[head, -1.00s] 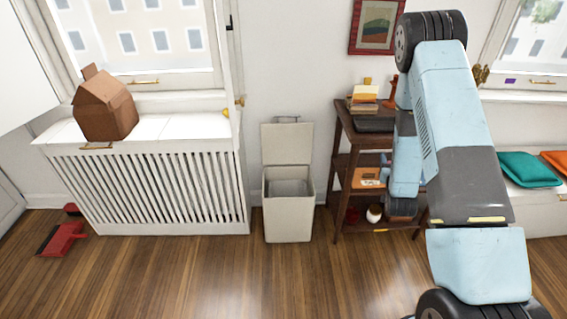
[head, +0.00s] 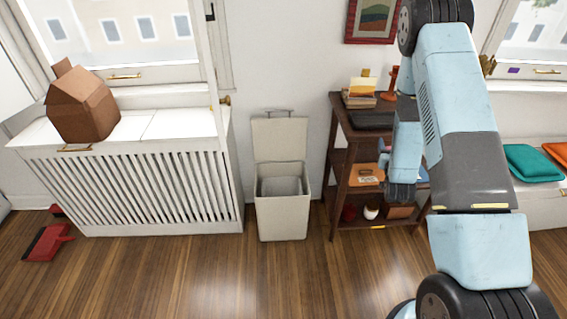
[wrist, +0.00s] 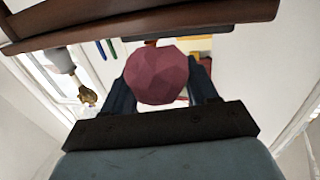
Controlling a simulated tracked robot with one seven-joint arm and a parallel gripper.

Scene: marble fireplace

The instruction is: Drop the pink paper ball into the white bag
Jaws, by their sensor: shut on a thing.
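The pink paper ball (wrist: 163,76) is faceted and dusky pink in the wrist view. My gripper (wrist: 162,88) is shut on it, with a dark finger at each side. No separate white bag stands out. An off-white bin (head: 282,217) stands on the floor against the wall with its lid raised. A pale grey-white lining shows inside its mouth, and I cannot tell whether this is the bag. The arm is to the right of the bin.
A dark wooden shelf (head: 338,160) stands right of the bin. A white slatted radiator cover (head: 130,190) is to its left, with a brown house-shaped box (head: 84,107) on top. A red dustpan (head: 46,243) lies at far left. The wooden floor before the bin is clear.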

